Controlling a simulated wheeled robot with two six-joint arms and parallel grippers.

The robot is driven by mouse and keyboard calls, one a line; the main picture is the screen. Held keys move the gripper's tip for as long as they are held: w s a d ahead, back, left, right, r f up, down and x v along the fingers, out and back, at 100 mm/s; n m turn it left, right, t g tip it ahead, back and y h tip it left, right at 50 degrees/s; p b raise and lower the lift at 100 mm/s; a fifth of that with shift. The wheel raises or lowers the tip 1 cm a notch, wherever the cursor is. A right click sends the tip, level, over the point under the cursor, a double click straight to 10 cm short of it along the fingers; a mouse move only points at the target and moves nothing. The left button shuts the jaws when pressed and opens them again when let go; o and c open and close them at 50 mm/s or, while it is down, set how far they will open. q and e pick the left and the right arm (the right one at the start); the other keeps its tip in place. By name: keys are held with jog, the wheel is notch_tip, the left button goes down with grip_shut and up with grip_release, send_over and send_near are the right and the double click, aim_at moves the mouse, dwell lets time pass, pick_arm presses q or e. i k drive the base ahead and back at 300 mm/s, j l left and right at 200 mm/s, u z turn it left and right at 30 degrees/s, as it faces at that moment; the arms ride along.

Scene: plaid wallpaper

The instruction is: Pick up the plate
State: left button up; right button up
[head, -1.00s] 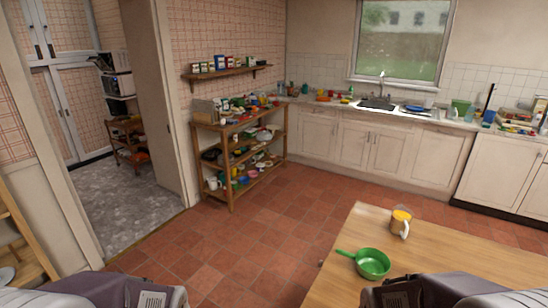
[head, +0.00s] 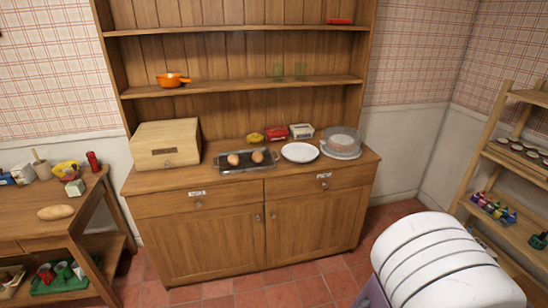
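A white round plate (head: 300,152) lies on the counter of a wooden hutch (head: 200,205) in the head view. It is between a metal tray (head: 232,168) with brown egg-like items and a clear-domed cake stand (head: 341,142). My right arm shows as white segments at the lower right, in front of and apart from the hutch. Neither gripper is in view. The plate is fully visible and nothing touches it from above.
A wooden bread box (head: 166,144) stands at the counter's left. Red and white boxes (head: 301,131) sit behind the plate. A wooden side table (head: 75,208) with bread is at left, and a shelf rack (head: 510,165) at right. Red tiled floor lies in front of the hutch.

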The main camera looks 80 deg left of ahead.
aim_at(298, 152)
jog(key=u, duration=2.65)
